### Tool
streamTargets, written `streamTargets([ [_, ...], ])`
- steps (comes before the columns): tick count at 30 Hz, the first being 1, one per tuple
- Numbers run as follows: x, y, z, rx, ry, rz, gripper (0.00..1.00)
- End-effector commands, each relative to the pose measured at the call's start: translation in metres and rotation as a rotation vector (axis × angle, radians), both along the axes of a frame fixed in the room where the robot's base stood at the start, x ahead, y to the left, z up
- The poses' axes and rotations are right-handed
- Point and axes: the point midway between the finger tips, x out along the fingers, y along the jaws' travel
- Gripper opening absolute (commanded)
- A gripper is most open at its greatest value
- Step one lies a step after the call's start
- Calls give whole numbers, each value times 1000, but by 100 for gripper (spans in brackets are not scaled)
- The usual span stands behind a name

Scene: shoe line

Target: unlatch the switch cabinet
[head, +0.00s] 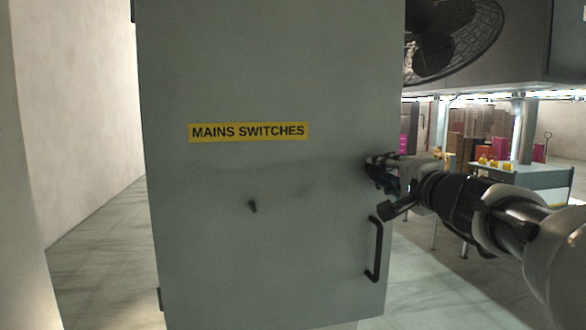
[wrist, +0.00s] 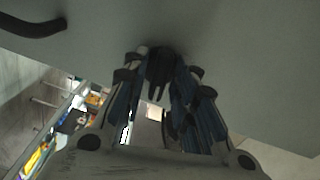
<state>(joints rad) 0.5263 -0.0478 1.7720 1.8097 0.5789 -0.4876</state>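The switch cabinet's grey door (head: 220,70) fills the middle of the head view, with a yellow "MAINS SWITCHES" label (head: 248,132).
A dark fan (head: 440,35) hangs at the upper right. Behind the arm stand a table (head: 535,178) with small yellow items and stacks of boxes (head: 470,140). A pale wall (head: 75,100) and open floor (head: 100,250) lie left of the cabinet.

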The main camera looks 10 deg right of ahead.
Motion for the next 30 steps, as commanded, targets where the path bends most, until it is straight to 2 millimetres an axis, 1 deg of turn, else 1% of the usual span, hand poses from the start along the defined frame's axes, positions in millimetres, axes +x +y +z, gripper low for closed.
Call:
streamTargets([
  [1,0,0,0,0,0,0,20],
  [10,0,0,0,0,0,0,0],
  [18,0,0,0,14,-1,0,0],
  [27,0,0,0,195,6,0,0],
  [30,0,0,0,219,6,0,0],
])
